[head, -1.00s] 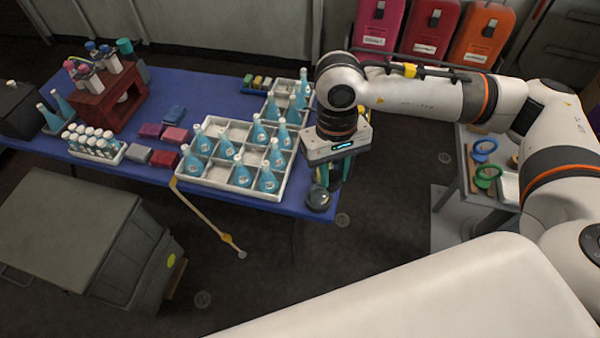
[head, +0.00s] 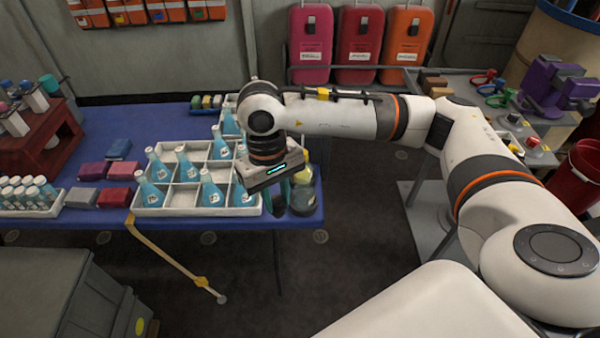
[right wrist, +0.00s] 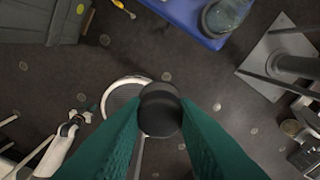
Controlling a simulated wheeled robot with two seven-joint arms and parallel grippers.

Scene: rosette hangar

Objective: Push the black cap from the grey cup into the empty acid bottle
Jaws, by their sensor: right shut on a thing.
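My right gripper (head: 284,192) hangs over the front right part of the blue table, just right of the white crate. In the right wrist view its green fingers (right wrist: 160,112) are shut on the black cap (right wrist: 160,108), which shows as a dark round piece. In the head view the cap is hidden. Several blue conical bottles (head: 212,190) with pale tops stand in the white crate (head: 182,202); I cannot tell which one is empty. A dark, glassy round vessel (head: 302,200) stands at the table's right corner. I cannot identify the grey cup. My left gripper is not in view.
The blue table (head: 170,126) also holds a red rack (head: 40,150), pink and red boxes (head: 113,197) and a tray of small bottles (head: 30,196). A side table with coloured rings (head: 484,77) stands at right. Dark floor lies open between the tables.

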